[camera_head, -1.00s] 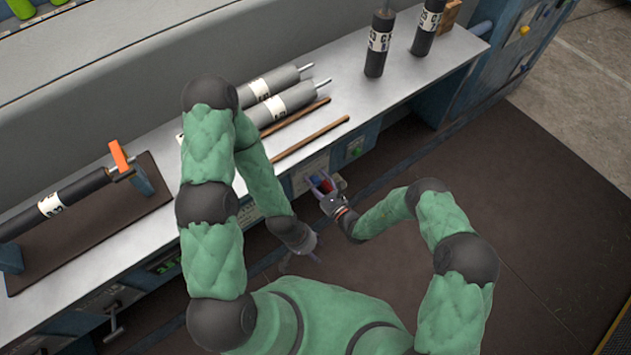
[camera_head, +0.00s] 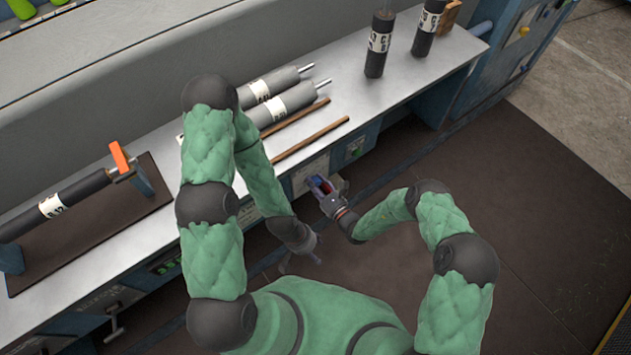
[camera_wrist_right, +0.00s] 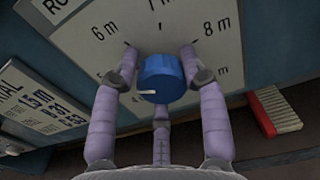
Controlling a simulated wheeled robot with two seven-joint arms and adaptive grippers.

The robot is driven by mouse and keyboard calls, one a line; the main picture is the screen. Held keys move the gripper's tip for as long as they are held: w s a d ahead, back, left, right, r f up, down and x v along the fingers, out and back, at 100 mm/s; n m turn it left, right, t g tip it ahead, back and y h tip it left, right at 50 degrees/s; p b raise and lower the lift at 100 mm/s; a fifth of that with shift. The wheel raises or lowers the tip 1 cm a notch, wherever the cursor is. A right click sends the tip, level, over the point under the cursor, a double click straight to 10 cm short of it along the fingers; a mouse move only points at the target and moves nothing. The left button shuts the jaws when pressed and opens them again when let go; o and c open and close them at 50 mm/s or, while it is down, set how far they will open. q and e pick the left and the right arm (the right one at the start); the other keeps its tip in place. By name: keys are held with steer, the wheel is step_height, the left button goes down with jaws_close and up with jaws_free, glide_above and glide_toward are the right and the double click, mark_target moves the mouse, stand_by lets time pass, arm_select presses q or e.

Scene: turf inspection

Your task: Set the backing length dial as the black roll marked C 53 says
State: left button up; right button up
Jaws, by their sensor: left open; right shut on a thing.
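The backing length dial is a blue knob (camera_wrist_right: 163,80) with a white pointer line, on a pale scale plate (camera_wrist_right: 185,28) in the right wrist view. The line points left, toward the side with the 5 and 6 m marks; 8 m is at right. My right gripper (camera_head: 322,187) is shut on the knob, its fingers around it. My left gripper (camera_head: 312,250) is open and empty, low in front of the bench. Black rolls are on the bench: one lies in a stand (camera_head: 85,188), two stand upright (camera_head: 377,62) (camera_head: 425,38). I cannot surely read C 53 on any.
Two grey rolls (camera_head: 290,103) and two brown rods (camera_head: 312,137) lie on the bench top (camera_head: 345,95). A red brush (camera_wrist_right: 262,112) is right of the dial in the right wrist view. A printed card (camera_wrist_right: 40,105) is at left. The dark floor in front is clear.

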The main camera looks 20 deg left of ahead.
steer(key=m, duration=0.3)
steer(key=shift+w+r, duration=0.25)
steer(key=shift+r, duration=0.1)
steer(key=m, duration=0.4)
steer(key=shift+w+d+p, duration=0.1)
steer(key=shift+p, duration=0.3)
steer(key=m, duration=0.3)
steer(key=shift+w+m, duration=0.1)
steer(key=shift+m, duration=0.3)
steer(key=m, duration=0.3)
steer(key=shift+m, duration=0.3)
steer(key=m, duration=0.3)
steer(key=shift+w+d+m, duration=0.1)
steer(key=shift+m, duration=0.2)
steer(key=m, duration=0.3)
steer(key=shift+f+m, duration=0.15)
steer(key=shift+m, duration=0.15)
steer(key=m, duration=0.6)
steer(key=shift+f, duration=0.1)
steer(key=shift+m, duration=0.3)
